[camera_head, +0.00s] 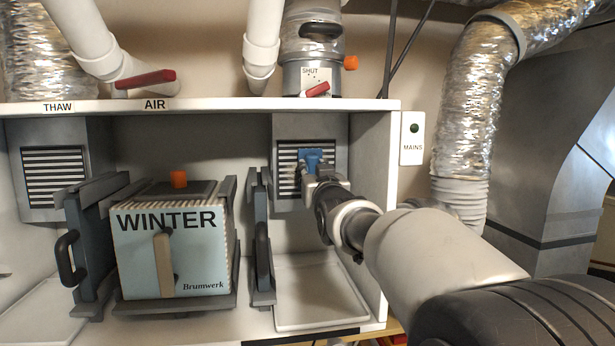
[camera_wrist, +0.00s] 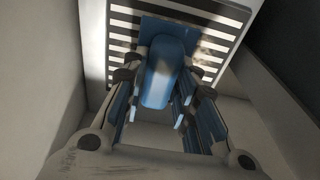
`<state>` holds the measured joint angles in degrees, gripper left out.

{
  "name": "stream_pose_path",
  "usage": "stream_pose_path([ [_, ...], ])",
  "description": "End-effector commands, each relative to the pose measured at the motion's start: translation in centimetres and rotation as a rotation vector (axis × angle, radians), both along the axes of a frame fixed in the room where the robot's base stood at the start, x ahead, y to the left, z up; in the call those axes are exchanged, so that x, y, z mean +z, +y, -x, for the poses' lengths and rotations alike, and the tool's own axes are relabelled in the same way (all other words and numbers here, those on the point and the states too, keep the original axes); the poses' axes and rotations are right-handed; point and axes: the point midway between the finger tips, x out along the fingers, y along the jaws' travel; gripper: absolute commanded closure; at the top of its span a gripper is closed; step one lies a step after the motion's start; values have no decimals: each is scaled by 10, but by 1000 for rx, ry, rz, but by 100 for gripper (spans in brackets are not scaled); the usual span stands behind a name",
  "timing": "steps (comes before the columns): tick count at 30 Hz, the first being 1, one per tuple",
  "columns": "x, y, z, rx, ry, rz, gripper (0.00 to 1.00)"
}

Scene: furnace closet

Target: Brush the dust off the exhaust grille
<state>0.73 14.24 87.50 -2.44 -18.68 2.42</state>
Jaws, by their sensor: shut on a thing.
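The exhaust grille (camera_head: 290,160), black and white slats on a grey panel, is at the back of the right bay. It also shows at the top of the wrist view (camera_wrist: 124,30), with dark dusty smudges on its right part. My gripper (camera_head: 308,172) is in front of it, shut on the handle of a blue brush (camera_wrist: 165,80). The brush's wide blue head (camera_head: 312,156) lies over the middle of the grille. Whether its bristles touch the slats is hidden behind the head.
A white tray (camera_head: 290,318) lies below the grille. The bay's right wall (camera_head: 368,190) is close to my arm. A dark slotted frame with a handle (camera_head: 262,250) stands to the left, beside the pale blue WINTER box (camera_head: 140,260). The shelf edge (camera_head: 220,105) runs above.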

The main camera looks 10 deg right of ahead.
Motion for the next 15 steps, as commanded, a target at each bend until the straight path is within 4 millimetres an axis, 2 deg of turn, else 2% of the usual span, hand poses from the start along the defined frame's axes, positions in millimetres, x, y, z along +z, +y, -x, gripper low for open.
stream_pose_path([
  [5,1,-6,0,-1,-2,0,100],
  [15,1,-3,0,0,-2,0,100],
])
